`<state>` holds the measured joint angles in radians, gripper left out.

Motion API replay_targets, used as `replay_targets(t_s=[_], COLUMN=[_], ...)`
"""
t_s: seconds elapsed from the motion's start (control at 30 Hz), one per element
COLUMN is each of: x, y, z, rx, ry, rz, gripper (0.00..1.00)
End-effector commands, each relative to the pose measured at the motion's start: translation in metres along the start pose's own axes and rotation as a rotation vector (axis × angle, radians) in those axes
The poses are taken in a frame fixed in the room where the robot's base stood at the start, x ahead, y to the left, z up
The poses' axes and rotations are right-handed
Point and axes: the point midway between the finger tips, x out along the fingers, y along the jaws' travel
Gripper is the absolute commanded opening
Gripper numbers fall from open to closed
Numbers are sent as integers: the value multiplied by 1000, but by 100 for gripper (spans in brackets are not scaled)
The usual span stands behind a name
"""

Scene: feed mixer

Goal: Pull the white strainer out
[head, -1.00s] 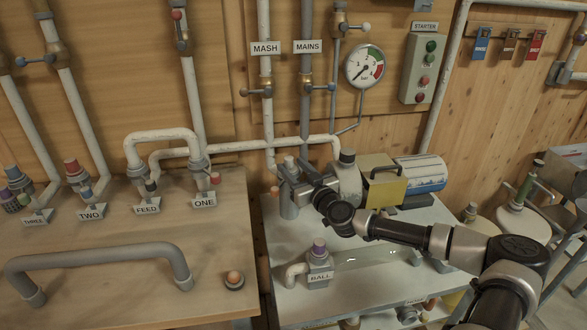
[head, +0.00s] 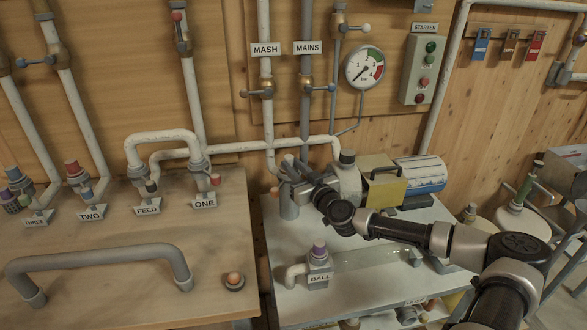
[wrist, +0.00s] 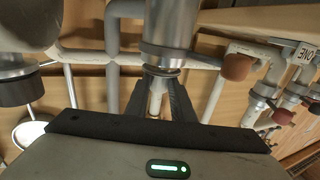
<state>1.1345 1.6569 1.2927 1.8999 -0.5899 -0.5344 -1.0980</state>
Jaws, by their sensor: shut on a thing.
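The white strainer (wrist: 157,97) shows in the wrist view as a short pale piece between my fingers, below a grey metal cylinder (wrist: 168,35). My gripper (wrist: 160,84) is shut on it. In the head view my gripper (head: 294,172) is at the top of the grey upright housing (head: 289,205) at the back left of the grey table. My fingers and wrist hide most of the strainer there, and I cannot tell how far it sits in the housing.
Pipework (head: 268,120) rises close behind my gripper. A grey pump body (head: 347,180) and a yellow box (head: 382,180) stand to its right. The BALL valve (head: 319,265) with a clear tube is in front. A red-brown cap (wrist: 237,66) is near my fingers in the wrist view.

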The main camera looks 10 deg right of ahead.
Motion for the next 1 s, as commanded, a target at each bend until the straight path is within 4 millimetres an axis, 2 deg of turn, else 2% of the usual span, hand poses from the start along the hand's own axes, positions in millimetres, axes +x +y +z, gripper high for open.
replay_targets(t_s=[0.57,1.0], x=[0,0], y=[0,0], z=[-15,-40], rx=[-1,-3], ry=[0,0], rz=[-1,-1], gripper=[0,0])
